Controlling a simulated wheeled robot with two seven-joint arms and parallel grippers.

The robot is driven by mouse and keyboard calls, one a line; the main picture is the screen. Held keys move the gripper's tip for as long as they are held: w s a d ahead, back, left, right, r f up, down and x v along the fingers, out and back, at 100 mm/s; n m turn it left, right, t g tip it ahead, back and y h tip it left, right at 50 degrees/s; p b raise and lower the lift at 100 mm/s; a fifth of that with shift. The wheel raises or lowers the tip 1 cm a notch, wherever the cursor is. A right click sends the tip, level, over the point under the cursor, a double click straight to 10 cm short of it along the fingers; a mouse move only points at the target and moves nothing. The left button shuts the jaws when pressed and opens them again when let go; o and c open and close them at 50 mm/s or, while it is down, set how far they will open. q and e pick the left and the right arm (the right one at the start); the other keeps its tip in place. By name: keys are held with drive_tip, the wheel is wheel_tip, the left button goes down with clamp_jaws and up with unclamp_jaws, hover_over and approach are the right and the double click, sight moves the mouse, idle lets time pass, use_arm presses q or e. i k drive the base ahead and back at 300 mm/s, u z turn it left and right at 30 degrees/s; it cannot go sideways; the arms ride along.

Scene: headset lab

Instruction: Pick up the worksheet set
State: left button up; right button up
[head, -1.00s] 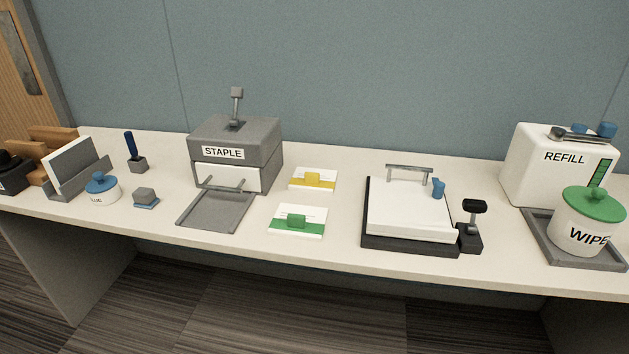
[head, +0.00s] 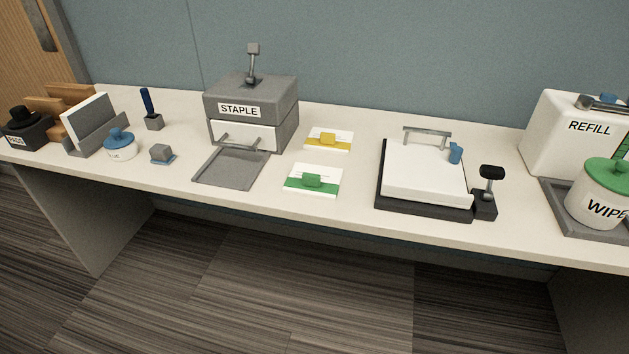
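Two small white sets with coloured bands and clips lie flat on the counter, right of the grey stapler box. One has a yellow band and clip (head: 329,139) and lies farther back. The other has a green band and clip (head: 313,181) and lies nearer the front edge. I cannot read any wording on them, so I cannot tell which is the worksheet set. They lie apart from each other, and nothing covers them. Neither of my grippers shows in the head view.
The STAPLE box (head: 251,111) with its grey tray (head: 231,167) stands left of the sets. A black-based white-topped device (head: 424,180) stands to their right. The REFILL box (head: 570,135) and green-lidded WIPE jar (head: 603,193) are far right. A blue-lidded jar (head: 119,146) is left.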

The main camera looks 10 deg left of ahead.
sight(304, 180)
drive_tip(key=u, duration=2.2)
drive_tip(key=i, duration=1.85)
drive_tip(key=z, duration=1.95)
